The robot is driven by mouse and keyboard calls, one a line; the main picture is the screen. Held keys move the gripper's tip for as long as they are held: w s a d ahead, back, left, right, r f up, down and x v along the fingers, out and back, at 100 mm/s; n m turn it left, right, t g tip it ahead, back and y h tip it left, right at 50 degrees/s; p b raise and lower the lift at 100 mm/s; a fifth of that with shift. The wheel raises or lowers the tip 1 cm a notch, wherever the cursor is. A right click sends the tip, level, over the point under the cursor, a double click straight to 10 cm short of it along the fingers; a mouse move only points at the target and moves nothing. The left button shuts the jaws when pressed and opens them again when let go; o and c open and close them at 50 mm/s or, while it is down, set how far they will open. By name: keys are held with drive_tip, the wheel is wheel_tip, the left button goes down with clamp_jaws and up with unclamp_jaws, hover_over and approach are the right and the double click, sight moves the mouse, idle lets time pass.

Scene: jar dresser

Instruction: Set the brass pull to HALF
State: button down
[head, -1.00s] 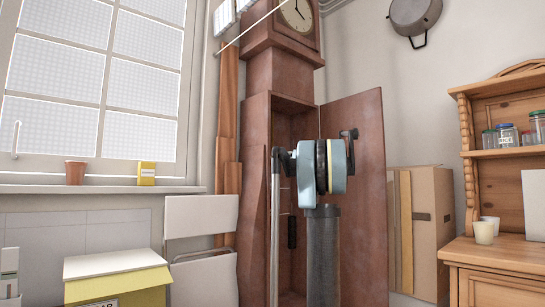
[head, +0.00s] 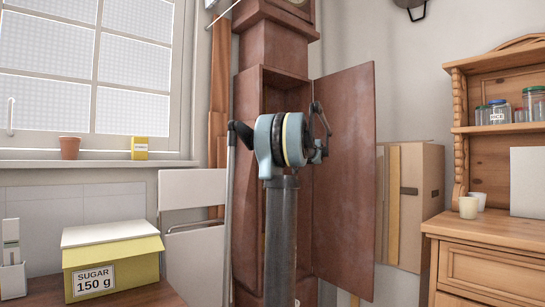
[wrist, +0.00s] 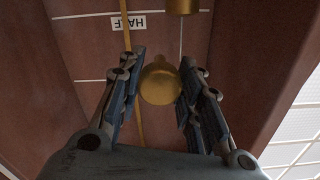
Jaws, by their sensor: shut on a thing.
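The brass pull (wrist: 160,84) shows in the wrist view as a rounded brass knob. My gripper (wrist: 162,76) is shut on it, one jointed dark finger on each side. A white label reading HALF (wrist: 128,22), upside down in the picture, sits above the pull on a white line across the reddish-brown panel. The pull is apart from that line in the picture. In the head view, the tall clock case (head: 247,110) stands open behind my arm; the pull is hidden there, and I cannot make out the fingers.
A brass cylinder (wrist: 182,6) and a narrow brass strip (wrist: 126,38) show in the wrist view. The clock's open door (head: 345,190) stands to my arm's right. Cardboard boxes (head: 422,200), a wooden dresser (head: 490,265) and a yellow sugar box (head: 130,270) stand around.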

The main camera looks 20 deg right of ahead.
drive_tip(key=c, duration=1.1)
unclamp_jaws()
drive_tip(key=v, duration=1.1)
drive_tip(key=shift+s+d, duration=0.15)
drive_tip(key=shift+s, duration=0.2)
drive_tip(key=shift+f, duration=0.1)
